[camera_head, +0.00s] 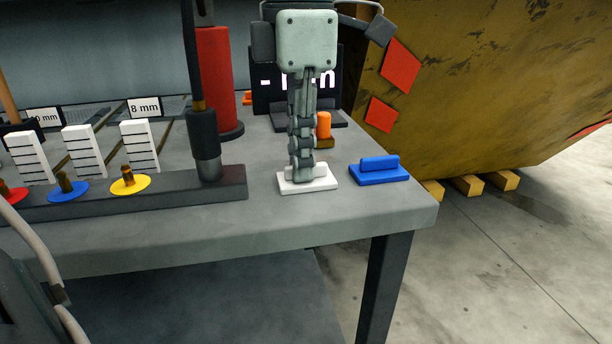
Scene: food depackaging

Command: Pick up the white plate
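The white plate (320,184) lies on the grey table near its right front corner. It is a flat base, and a raised part on top is mostly hidden behind my fingers. The plate looks flat on the table.
A blue plate with a raised handle (379,169) lies just right of the white one. An orange piece (323,126) stands behind. A dark bar (120,198) with coloured discs and a red cylinder (216,80) are to the left. The table's front edge is close.

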